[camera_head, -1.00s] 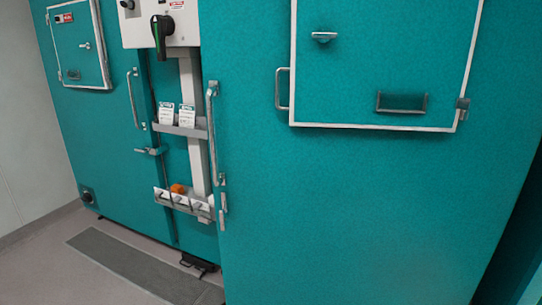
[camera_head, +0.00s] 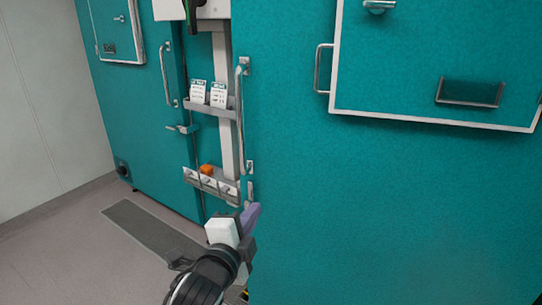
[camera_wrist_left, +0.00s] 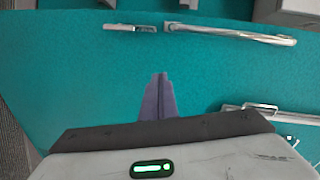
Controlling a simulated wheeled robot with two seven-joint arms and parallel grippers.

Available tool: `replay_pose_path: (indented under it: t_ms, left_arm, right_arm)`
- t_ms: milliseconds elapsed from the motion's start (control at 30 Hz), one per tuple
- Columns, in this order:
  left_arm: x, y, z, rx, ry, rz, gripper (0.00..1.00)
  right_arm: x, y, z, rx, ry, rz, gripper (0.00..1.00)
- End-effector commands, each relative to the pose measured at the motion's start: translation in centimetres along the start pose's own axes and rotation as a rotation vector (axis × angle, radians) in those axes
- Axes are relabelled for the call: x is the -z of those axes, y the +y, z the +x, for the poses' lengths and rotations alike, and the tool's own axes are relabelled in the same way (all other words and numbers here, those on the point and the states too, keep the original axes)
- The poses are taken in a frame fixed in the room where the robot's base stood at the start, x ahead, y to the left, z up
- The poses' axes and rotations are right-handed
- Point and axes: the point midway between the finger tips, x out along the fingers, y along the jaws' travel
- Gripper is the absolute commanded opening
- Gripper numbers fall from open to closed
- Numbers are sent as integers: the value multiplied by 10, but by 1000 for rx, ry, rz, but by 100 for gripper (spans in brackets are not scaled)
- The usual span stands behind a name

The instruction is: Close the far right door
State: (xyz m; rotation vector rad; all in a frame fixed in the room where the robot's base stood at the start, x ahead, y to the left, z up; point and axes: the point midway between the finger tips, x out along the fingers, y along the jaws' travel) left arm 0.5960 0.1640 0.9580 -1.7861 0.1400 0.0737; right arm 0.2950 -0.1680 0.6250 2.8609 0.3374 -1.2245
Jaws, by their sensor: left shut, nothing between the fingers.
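The near right teal door (camera_head: 400,200) fills the right of the head view and stands ajar, with its left edge out in front of the centre column. Its long metal handle (camera_head: 241,115) runs up that edge, and the handle also shows across the top of the left wrist view (camera_wrist_left: 230,33). My left gripper (camera_head: 250,215) is at the lower left edge of this door, below the handle. Its purple fingers are together and empty, pointing at the door face in the left wrist view (camera_wrist_left: 158,95). Whether they touch the door cannot be told. My right gripper is not in view.
Another teal door (camera_head: 140,110) with a handle stands at the left. Between them a column carries a card shelf (camera_head: 210,103) and a small rack (camera_head: 210,183) with an orange item. A dark floor grate (camera_head: 150,230) lies at lower left. Open floor lies left of it.

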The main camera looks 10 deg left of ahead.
Motion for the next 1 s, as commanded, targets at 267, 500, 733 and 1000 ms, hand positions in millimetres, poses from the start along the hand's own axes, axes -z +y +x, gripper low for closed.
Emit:
replay_pose_path:
  t_ms: [267,500,733,1000]
  left_arm:
    - [14,-79,16,131,-23,222,0]
    - [13,-85,54,130,-24,222,0]
    - [13,-90,100,130,-22,220,0]
    - [13,-95,138,130,-21,218,0]
  right_arm:
    - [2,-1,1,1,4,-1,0]
    - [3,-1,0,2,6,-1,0]
    - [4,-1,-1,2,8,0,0]
    - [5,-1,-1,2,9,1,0]
